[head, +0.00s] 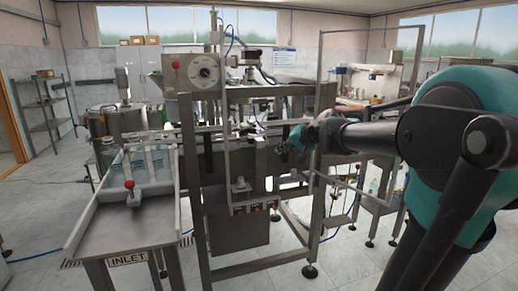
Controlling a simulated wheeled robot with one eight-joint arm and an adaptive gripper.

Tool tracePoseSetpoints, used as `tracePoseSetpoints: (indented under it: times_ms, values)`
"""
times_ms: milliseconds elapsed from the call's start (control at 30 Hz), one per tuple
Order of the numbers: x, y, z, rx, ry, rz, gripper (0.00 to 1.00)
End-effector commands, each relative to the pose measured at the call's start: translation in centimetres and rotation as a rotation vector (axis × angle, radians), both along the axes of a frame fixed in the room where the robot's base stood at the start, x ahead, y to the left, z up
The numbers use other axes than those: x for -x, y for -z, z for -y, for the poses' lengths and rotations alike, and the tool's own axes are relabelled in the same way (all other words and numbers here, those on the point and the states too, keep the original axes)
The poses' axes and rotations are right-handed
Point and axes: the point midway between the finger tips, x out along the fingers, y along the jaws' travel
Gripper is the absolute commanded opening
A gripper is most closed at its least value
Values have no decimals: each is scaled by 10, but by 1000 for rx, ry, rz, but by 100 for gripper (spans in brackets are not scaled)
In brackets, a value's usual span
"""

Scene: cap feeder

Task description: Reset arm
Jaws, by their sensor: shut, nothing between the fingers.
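My arm enters from the right side of the head view and reaches left toward the cap feeder machine (268,92). My gripper (284,147) is at the arm's end, in front of the machine's metal frame. It is small and dark against the machine, and its fingers are shut with nothing held. I cannot tell whether it touches the frame.
A steel inlet table (120,232) with a red-knobbed lever (129,184) stands at the left. A dial (204,72) sits on the upper machine. A metal shelf (42,112) stands by the left wall. Tiled floor is open at the far left.

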Motion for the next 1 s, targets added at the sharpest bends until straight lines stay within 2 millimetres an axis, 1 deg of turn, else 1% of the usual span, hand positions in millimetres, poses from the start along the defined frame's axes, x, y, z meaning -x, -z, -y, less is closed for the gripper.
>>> tracePoseSetpoints:
  times_ms: [33, 67, 100, 167, 200, 267, 300, 367, 400, 467, 500, 600, 700, 800, 1000]
  values:
    - [21, 29, 3, 53, -19, -24, 0]
    - [34, 45, 5, 87, -30, -41, 0]
    - [51, 67, 9, 134, -45, -63, 0]
    - [76, 99, 16, 201, -63, -97, 0]
    - [94, 120, 22, 246, -74, -120, 0]
    - [122, 150, 31, 314, -89, -156, 0]
    - [140, 169, 38, 357, -97, -180, 0]
    - [169, 197, 49, 424, -107, -217, 0]
    - [187, 214, 57, 467, -112, -241, 0]
    - [213, 237, 69, 526, -118, -274, 0]
    - [229, 250, 76, 562, -121, -296, 0]
    - [262, 275, 92, 636, -123, -339, 0]
    - [283, 289, 102, 681, -122, -366, 0]
    - [292, 295, 107, 702, -123, -379, 0]
    - [293, 295, 108, 705, -122, -381, 0]
